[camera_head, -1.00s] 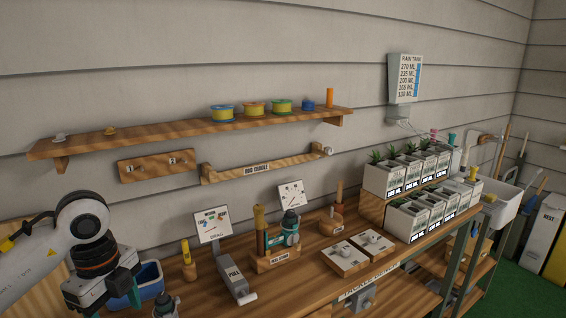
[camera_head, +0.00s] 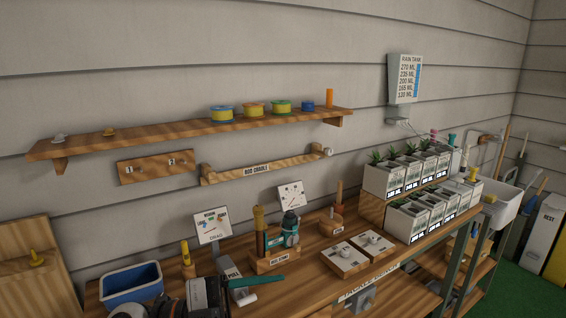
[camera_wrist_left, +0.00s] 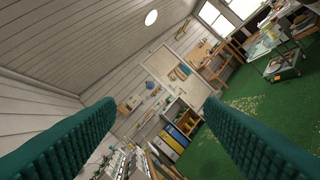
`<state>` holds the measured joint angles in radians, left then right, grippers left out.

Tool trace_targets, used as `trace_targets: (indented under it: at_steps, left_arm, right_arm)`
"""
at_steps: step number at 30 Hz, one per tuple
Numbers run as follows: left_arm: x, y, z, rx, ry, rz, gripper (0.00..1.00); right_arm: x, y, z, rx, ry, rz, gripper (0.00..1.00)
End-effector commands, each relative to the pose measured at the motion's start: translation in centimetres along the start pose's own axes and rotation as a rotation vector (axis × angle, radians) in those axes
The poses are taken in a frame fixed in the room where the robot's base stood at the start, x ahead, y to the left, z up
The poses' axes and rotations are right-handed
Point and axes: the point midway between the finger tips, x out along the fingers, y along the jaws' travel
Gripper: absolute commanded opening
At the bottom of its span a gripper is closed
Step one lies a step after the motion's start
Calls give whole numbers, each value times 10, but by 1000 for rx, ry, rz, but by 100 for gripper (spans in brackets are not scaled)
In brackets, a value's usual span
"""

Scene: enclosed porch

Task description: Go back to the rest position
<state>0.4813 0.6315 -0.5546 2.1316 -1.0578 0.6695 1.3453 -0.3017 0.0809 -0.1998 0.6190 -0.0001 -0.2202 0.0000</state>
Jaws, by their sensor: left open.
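My left gripper (camera_head: 256,283) is low at the bottom of the head view, over the front of the workbench (camera_head: 310,255). One teal finger shows there, pointing right, in front of the grey pull gauge. In the left wrist view both ribbed teal fingers stand wide apart with nothing between them, so the gripper (camera_wrist_left: 160,104) is open and empty. That camera looks out across the porch, with wall, ceiling and green floor tilted. My right gripper is in neither view.
A blue bin (camera_head: 131,284) sits on the bench left of my gripper. The reel stand (camera_head: 275,262), drag chart (camera_head: 212,226) and planter boxes (camera_head: 408,219) stand on the bench. A wall shelf (camera_head: 185,128) holds several spools. Green floor (camera_head: 525,293) is clear at right.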

Motion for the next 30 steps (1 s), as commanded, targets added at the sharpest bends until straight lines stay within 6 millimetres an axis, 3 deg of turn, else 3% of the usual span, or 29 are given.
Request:
trace_targets:
  at_steps: [3, 6, 9, 11, 14, 19, 24, 30]
  left_arm:
    - [-10, 32, 2, -49, -23, 363, 63]
    - [-38, 52, -14, -113, 55, 655, 63]
    - [-77, 56, -44, -205, 213, 908, 63]
    - [-104, 47, -66, -278, 341, 1032, 63]
    - [-148, 12, -102, -422, 597, 1178, 63]
    - [-209, -90, -140, -718, 1079, 1221, 63]
    - [-235, -184, -138, -961, 1411, 1085, 63]
    - [-246, -262, -114, -1178, 1640, 871, 63]
  right_arm:
    - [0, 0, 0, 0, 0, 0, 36]
    - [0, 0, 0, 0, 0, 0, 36]
    - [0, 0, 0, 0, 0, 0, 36]
    - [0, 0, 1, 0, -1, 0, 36]
    - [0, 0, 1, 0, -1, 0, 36]
    - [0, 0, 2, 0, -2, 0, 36]
    - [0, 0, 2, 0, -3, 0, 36]
    - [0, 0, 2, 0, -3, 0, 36]
